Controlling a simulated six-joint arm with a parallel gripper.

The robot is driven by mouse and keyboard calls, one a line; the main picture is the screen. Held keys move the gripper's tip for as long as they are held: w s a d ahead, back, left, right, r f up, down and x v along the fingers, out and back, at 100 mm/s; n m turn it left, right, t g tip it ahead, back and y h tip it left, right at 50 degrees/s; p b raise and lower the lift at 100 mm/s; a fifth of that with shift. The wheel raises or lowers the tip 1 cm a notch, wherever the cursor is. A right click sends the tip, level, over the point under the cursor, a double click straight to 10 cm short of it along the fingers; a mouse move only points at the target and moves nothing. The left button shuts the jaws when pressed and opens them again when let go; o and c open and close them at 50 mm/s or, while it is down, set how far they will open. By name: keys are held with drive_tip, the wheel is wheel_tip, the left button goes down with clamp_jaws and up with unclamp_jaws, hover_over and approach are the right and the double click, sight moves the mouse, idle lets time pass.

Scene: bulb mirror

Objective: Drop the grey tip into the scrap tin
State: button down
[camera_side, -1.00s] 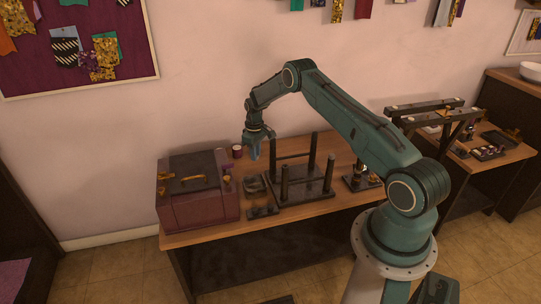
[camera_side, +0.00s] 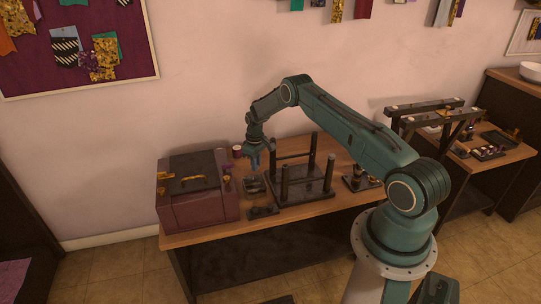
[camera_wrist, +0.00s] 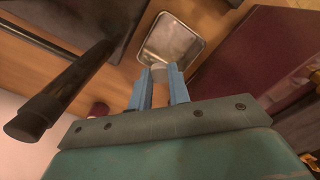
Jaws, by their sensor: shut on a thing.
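My gripper (camera_side: 256,164) hangs over the small metal scrap tin (camera_side: 255,187) on the wooden table. In the wrist view its blue fingers (camera_wrist: 158,88) are shut on the grey tip (camera_wrist: 158,72), a short pale cylinder held between the fingertips. The tin also shows in the wrist view (camera_wrist: 171,40), open, with the tip overlapping its near edge in the picture. The gap in height between tip and tin is hard to judge. The tip is too small to make out in the side view.
A purple box (camera_side: 200,208) stands left of the tin. A black rack with upright posts (camera_side: 300,188) stands close on the right; one post looms in the wrist view (camera_wrist: 60,90). A dark purple cup (camera_side: 237,152) is behind, and a dark low block (camera_side: 263,212) in front.

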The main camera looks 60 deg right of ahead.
drive_tip(key=c, duration=1.2)
unclamp_jaws()
drive_tip(key=shift+c, duration=0.2)
drive_tip(key=shift+r, duration=0.2)
wheel_tip(320, 180, up, 14)
drive_tip(key=shift+f, duration=0.25)
